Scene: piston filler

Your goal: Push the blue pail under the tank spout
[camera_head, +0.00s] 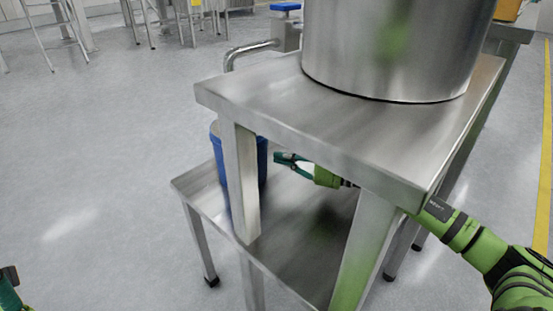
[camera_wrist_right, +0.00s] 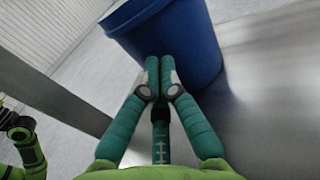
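The blue pail (camera_head: 262,160) stands on the lower shelf of the steel stand, partly hidden behind a front leg in the head view. The tank (camera_head: 395,45) sits on the upper shelf. A bent pipe with a valve (camera_head: 250,50), apparently its spout, sticks out to the left beyond the pail. My right gripper (camera_head: 280,158) reaches in under the upper shelf, just right of the pail. In the right wrist view the fingers (camera_wrist_right: 159,65) are together, with tips at the wall of the pail (camera_wrist_right: 175,35) and nothing between them. My left gripper (camera_head: 10,275) barely shows at the left edge; its fingers cannot be made out.
The lower shelf (camera_head: 290,225) is bare to the right of the pail. Stand legs (camera_head: 240,185) and the upper shelf (camera_head: 310,110) close in around my right arm. Open floor (camera_head: 100,150) lies to the left.

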